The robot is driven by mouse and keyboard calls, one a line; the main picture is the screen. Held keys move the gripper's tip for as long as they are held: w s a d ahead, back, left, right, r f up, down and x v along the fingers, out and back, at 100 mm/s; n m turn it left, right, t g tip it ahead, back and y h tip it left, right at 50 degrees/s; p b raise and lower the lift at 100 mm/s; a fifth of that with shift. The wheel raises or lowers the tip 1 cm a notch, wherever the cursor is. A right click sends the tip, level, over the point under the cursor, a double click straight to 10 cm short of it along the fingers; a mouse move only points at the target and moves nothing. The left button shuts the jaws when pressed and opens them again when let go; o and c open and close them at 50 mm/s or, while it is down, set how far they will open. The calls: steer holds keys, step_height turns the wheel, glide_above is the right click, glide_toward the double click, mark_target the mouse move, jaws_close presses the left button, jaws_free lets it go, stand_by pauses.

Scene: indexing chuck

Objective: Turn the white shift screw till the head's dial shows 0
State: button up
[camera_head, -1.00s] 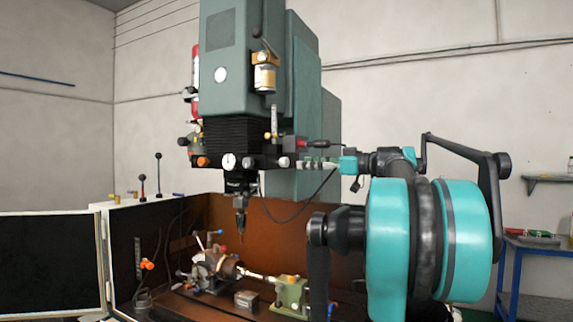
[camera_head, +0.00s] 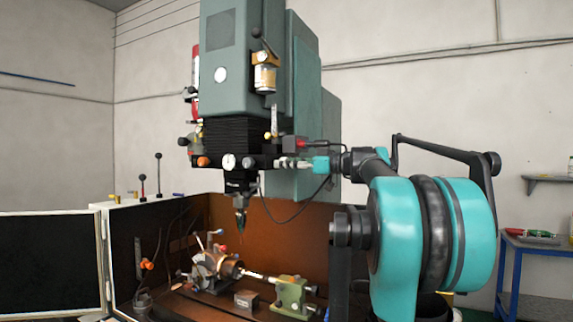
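The head is a dark block (camera_head: 216,161) under the black bellows of the green machine. Its round white dial (camera_head: 229,162) faces me, but the reading is too small to make out. Whether the fingers touch, surround or grip the screw cannot be told.
An orange knob (camera_head: 203,162) sits left of the dial. A spindle tool (camera_head: 240,215) hangs below the block, above a chuck (camera_head: 215,268) and a green tailstock (camera_head: 292,293). A black cable loops below my gripper. A blue side table (camera_head: 540,245) stands at right.

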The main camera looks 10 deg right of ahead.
jaws_close()
steer(key=shift+o, duration=2.2)
jaws_free()
steer(key=v, duration=1.2)
steer(key=shift+s, duration=0.1)
